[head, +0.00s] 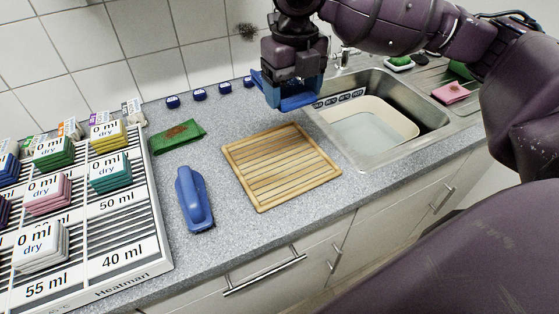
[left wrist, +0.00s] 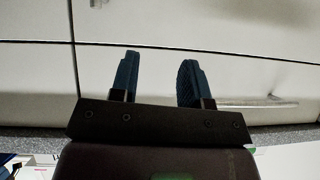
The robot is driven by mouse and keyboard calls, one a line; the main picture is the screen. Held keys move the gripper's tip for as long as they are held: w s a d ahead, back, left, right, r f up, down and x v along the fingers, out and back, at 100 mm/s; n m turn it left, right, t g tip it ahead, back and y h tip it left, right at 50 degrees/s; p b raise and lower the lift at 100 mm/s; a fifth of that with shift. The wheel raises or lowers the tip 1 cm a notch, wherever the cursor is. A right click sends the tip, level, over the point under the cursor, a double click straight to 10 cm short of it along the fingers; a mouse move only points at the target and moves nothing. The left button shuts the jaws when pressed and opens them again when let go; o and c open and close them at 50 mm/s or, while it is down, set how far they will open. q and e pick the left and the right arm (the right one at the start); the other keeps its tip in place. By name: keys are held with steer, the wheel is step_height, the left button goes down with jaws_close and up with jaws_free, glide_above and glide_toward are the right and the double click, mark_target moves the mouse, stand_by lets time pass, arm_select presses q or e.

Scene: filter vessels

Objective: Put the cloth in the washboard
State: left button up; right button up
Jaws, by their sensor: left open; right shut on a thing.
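The slatted wooden board (head: 281,167), which looks like the washboard, lies flat and bare on the grey counter. A folded green cloth (head: 177,135) with a brown stain lies behind and left of it. My right gripper (head: 288,100) is above the counter behind the board's far right edge, near the sink. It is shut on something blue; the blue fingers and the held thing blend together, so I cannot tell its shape. My left gripper (left wrist: 158,78) is out of the head view; in the left wrist view it is open and empty before pale cabinet fronts.
A white rack (head: 133,262) with stacks of colored, labelled cloths stands at left. A blue tool (head: 194,198) lies left of the board. The sink (head: 434,113) holds a pale basin (head: 392,112). A pink cloth (head: 450,92) lies beyond. Small blue items line the wall.

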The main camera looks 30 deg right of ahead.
steer(key=b, duration=0.3)
glide_above(289, 172)
step_height(289, 172, down, 14)
steer(key=shift+a+f, duration=0.1)
step_height(289, 172, down, 5)
steer(key=shift+r, duration=0.15)
steer(key=shift+f+b, duration=0.3)
arm_select(q)
steer(key=shift+w+f, duration=0.7)
steer(key=shift+f, duration=0.35)
steer(key=shift+s+f, duration=0.1)
steer(key=shift+s, duration=0.05)
arm_select(e)
steer(key=shift+f, duration=0.1)
steer(key=o, duration=0.9)
arm_select(q)
steer(key=shift+s+f, duration=0.15)
steer(key=shift+s, duration=0.15)
arm_select(e)
steer(key=shift+o, duration=0.2)
